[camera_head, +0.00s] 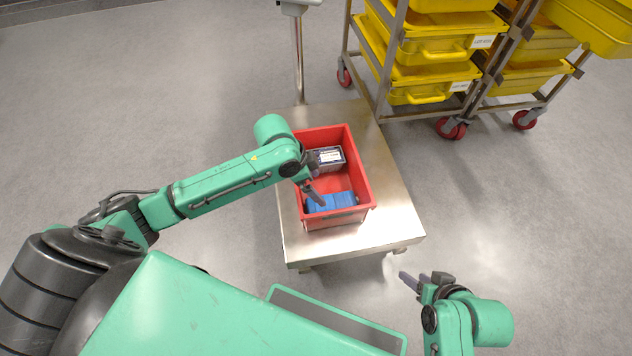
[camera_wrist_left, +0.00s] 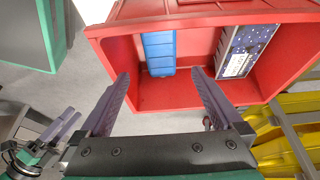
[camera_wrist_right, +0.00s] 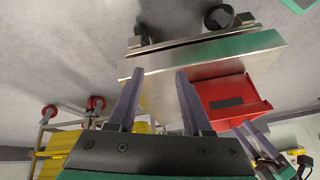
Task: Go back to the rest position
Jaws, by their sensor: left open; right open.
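My left gripper (camera_head: 316,181) is over the red bin (camera_head: 361,170) in the head view. In the left wrist view its two fingers (camera_wrist_left: 162,92) are spread with nothing between them, and the red bin (camera_wrist_left: 282,16) lies beyond them. My right gripper (camera_head: 418,285) is empty, in front of the steel platform's near right corner. In the right wrist view its fingers (camera_wrist_right: 156,100) are apart, with the platform and red bin (camera_wrist_right: 258,92) beyond. The bin holds a blue item (camera_head: 332,202) at the near end and a dark box with a white label (camera_head: 330,157) at the far end.
The red bin stands on a steel platform (camera_head: 395,222) with a post (camera_head: 298,60) behind it. A wheeled rack (camera_head: 384,85) with several yellow bins (camera_head: 425,50) stands at the back right. The grey floor (camera_head: 545,220) at the right is clear.

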